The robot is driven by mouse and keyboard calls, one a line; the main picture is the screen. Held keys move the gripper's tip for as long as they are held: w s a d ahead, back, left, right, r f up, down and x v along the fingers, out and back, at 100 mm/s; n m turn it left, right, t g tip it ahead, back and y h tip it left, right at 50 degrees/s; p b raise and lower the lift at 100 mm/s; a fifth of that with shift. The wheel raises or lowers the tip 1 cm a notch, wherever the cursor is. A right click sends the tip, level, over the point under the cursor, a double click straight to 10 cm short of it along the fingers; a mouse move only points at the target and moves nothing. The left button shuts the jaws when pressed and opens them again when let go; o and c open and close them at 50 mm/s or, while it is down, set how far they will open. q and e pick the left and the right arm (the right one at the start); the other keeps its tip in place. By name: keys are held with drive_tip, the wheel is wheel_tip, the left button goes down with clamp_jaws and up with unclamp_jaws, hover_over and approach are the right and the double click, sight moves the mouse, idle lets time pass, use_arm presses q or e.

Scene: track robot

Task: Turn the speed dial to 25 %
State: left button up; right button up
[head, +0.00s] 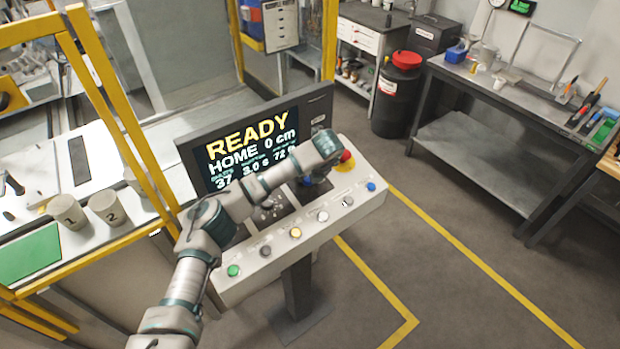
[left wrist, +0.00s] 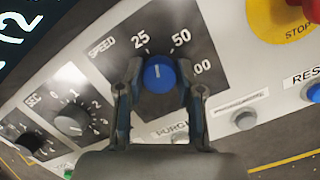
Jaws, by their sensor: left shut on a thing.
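The blue speed dial (left wrist: 160,76) sits on a dark plate marked SPEED, with 25, 50 and a partly hidden 100 around it. My left gripper (left wrist: 166,92) is shut on the dial, one finger on each side. The dial's short white mark points up and slightly left in the left wrist view, roughly toward the tick by 25. In the head view my left arm reaches over the console and largely hides the dial (head: 307,181). The screen (head: 250,140) reads READY and HOME 0 cm, with 37, 3.0 s and 72 below; their small labels are unreadable.
A grey selector knob (left wrist: 71,121) and a black knob (left wrist: 30,141) lie left of the dial. A red stop button (head: 346,157) on yellow is close right of it. Several push buttons line the console's front edge (head: 300,255). Yellow guard posts (head: 120,130) stand to the left.

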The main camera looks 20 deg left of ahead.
use_arm(q)
drive_tip(key=shift+s+d+f+n+g+y+b, duration=0.1)
drive_tip(key=shift+f+n+g+y+b, duration=0.1)
drive_tip(key=shift+n, duration=0.85)
drive_tip(key=shift+s+f+n+g+y+b, duration=0.1)
drive_tip(key=shift+f+n+b, duration=0.1)
drive_tip(key=shift+n, duration=0.85)
use_arm(e)
drive_tip(key=shift+w+a+r, duration=0.15)
drive_tip(key=shift+w, duration=0.45)
drive_tip(key=shift+w+a+r, duration=0.1)
drive_tip(key=shift+w+r, duration=0.05)
drive_tip(key=shift+w, duration=0.6)
drive_tip(key=shift+s, duration=0.1)
use_arm(q)
drive_tip(key=o, duration=1.1)
drive_tip(key=shift+r, duration=0.15)
drive_tip(key=shift+o, duration=0.2)
drive_tip(key=shift+w, duration=0.1)
drive_tip(key=shift+r, duration=0.15)
drive_tip(key=shift+d+r, duration=0.15)
drive_tip(key=shift+r, duration=0.15)
drive_tip(key=v, duration=1.1)
drive_tip(key=shift+d, duration=0.2)
